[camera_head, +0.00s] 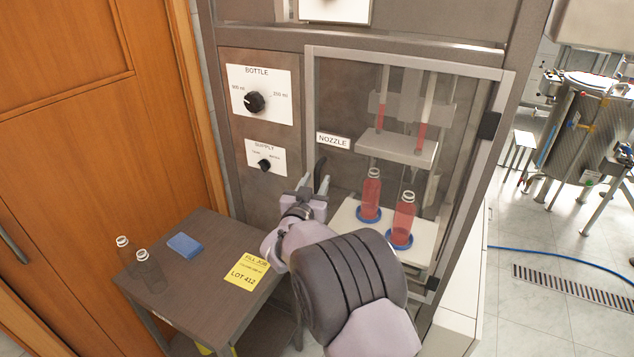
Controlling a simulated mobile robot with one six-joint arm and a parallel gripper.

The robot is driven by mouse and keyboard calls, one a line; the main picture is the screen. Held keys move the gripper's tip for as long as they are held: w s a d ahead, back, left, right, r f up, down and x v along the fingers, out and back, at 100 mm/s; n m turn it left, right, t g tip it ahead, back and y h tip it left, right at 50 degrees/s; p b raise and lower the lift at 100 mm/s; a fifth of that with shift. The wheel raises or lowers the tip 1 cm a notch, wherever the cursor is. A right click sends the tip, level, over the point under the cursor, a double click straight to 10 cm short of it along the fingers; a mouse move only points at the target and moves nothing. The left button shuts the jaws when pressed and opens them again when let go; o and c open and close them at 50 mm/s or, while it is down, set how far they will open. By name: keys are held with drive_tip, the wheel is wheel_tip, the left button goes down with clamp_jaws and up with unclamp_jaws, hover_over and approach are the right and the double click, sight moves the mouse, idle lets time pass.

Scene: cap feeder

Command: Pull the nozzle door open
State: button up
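The nozzle door (408,62) is a clear panel in a grey frame on the filling machine, with dark hinges on its right side. It looks shut. A white NOZZLE label (333,141) sits at its left edge. Below the label is a dark upright bar (320,170), which looks like the door handle. My gripper (313,183) is at this bar, its two fingers apart and pointing up toward the machine. The bar appears between or just behind the fingers; contact cannot be told. My arm hides the lower part of the door.
Two red-filled bottles (371,195) (403,217) stand on blue discs behind the door, under the nozzle block (397,147). A small brown table (205,290) at the left holds empty bottles, a blue block (184,245) and a yellow note (247,272). Open floor lies right.

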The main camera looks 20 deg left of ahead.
drive_tip(key=shift+w+a, duration=0.1)
drive_tip(key=shift+w, duration=0.55)
drive_tip(key=shift+c, duration=0.2)
clamp_jaws()
idle(0.8)
